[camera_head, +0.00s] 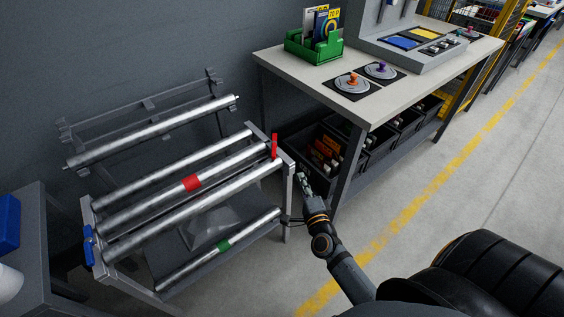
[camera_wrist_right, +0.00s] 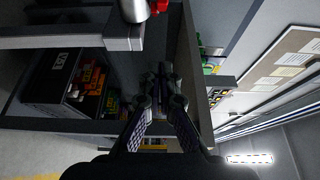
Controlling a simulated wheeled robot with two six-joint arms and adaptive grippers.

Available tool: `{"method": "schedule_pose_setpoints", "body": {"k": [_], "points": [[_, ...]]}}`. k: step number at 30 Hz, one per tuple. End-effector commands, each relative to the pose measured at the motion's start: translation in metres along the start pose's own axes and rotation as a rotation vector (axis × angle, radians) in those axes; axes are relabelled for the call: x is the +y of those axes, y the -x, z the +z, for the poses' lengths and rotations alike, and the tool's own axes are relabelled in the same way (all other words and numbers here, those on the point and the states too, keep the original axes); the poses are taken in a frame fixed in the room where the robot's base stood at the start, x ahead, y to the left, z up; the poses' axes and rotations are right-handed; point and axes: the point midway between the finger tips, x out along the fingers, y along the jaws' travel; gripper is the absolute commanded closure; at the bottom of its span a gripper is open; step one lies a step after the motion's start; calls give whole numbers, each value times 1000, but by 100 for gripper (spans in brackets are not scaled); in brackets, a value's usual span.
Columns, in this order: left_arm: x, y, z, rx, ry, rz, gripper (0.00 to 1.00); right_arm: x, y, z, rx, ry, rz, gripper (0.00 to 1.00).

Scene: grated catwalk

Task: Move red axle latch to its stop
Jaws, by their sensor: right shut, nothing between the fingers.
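The red axle latch (camera_head: 274,146) stands upright at the right end of the roller rack (camera_head: 291,163), beside the ends of the steel rollers. A small part of it shows in the wrist view (camera_wrist_right: 160,6) at the top edge, beside a roller end. My right gripper (camera_head: 302,178) is just right of the rack's end post, lower than the latch and apart from it. It is shut and empty; its fingers also show in the wrist view (camera_wrist_right: 162,82). A blue latch (camera_head: 89,246) is at the rack's left end. My left gripper is not in view.
A workbench (camera_head: 371,116) stands to the right, with dark bins (camera_head: 318,160) under it close to my right gripper. A grey cabinet (camera_head: 45,227) is at left. Open floor lies right of the bench.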

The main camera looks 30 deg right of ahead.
Motion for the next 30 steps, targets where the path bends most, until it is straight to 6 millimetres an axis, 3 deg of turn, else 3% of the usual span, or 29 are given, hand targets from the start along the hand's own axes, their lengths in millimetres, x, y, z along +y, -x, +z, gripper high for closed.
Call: {"method": "schedule_pose_setpoints", "body": {"k": [5, 16, 22, 30], "points": [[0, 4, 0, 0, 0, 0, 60, -3, -22, 0, 1, 0, -3, 100], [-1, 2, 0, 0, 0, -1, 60, -1, -102, 0, 2, 4, -3, 100], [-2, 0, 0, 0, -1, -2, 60, 0, -107, 29, 2, 0, 0, 100], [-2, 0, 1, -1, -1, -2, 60, 0, -109, 39, 2, 4, -1, 100]]}}
